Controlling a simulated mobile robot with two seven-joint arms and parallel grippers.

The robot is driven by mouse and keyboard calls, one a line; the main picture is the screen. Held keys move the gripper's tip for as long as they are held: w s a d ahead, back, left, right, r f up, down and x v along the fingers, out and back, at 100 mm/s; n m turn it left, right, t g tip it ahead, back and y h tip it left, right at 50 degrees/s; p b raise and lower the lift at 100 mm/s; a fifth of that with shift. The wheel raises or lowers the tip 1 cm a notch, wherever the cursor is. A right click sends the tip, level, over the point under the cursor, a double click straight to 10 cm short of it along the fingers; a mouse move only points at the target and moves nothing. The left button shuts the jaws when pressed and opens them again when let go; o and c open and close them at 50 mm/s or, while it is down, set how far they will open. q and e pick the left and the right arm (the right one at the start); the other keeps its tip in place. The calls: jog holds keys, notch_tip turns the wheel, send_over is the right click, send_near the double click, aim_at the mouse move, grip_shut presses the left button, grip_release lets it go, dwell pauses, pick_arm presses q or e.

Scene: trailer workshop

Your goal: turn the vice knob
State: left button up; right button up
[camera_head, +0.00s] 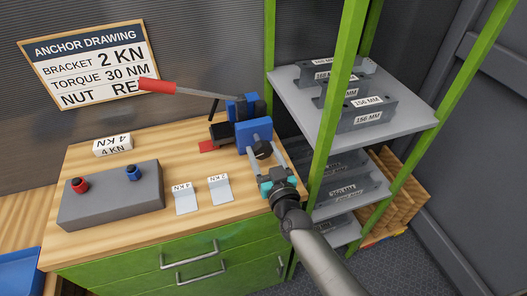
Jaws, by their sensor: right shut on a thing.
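The blue vice (255,131) stands near the right end of the wooden workbench (235,205). Its black vice knob (263,150) faces the front. My right arm comes in from the lower right, and my right gripper (266,156) has its grey fingers on either side of the knob, shut on it. The gripper's teal body is in front of the bench's right edge. My left gripper is not in view.
A red-handled lever (158,86) reaches left above the bench. A green-posted shelf (345,90) rises close on the right.

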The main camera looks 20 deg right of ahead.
jog(key=m, duration=0.5)
jog(key=shift+f+m, duration=0.15)
jog(key=shift+m, duration=0.15)
jog(key=m, duration=0.5)
jog(key=shift+s+a, duration=0.1)
jog(key=shift+m, duration=0.3)
jog(key=o, duration=1.3)
jog(key=shift+s, duration=0.15)
jog(key=shift+c, duration=0.2)
jog(key=shift+o, duration=0.6)
jog(key=shift+r, duration=0.2)
jog(key=s+p, duration=0.1)
jog(key=s, duration=1.4)
jog(key=shift+d, duration=0.3)
